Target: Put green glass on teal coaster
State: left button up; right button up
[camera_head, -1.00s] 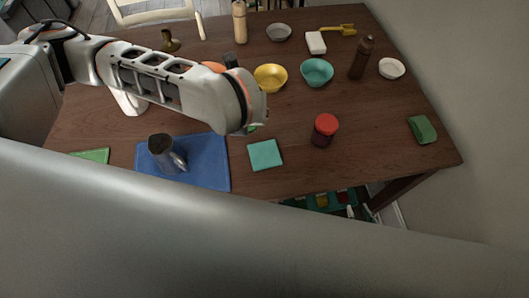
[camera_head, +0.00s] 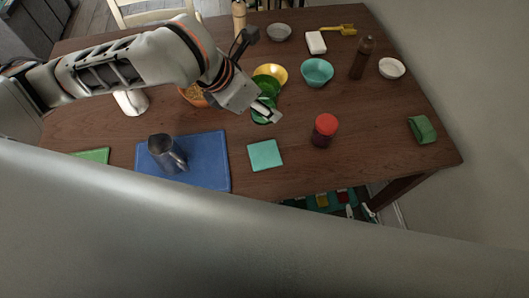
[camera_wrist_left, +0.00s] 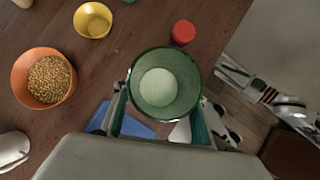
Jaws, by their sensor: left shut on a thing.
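The green glass (camera_head: 261,104) is between the fingers of my left gripper (camera_head: 272,115), just beyond the teal coaster in the head view. In the left wrist view I look down into the open mouth of the glass (camera_wrist_left: 166,86), with the left gripper's fingers (camera_wrist_left: 160,118) on either side of it. The gripper is shut on it. How high the glass is above the table is hard to tell. The teal coaster (camera_head: 265,155) lies flat and bare on the table, right of the blue mat.
A dark jar with a red lid (camera_head: 325,130) stands right of the coaster. A metal pitcher (camera_head: 165,152) stands on the blue mat (camera_head: 208,160). Yellow (camera_head: 270,76) and teal (camera_head: 317,72) bowls and an orange bowl of grain (camera_wrist_left: 43,78) are farther back. A green block (camera_head: 422,130) lies right.

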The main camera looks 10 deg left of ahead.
pick_arm(q)
jog(key=shift+r, duration=0.2)
jog(key=shift+d+f+m, duration=0.1)
jog(key=shift+f+m, duration=0.05)
jog(key=shift+m, duration=0.15)
send_near(272, 150)
jog(key=x, duration=0.5)
jog(key=shift+w, duration=0.15)
jog(key=o, duration=1.3)
jog(key=v, duration=1.2)
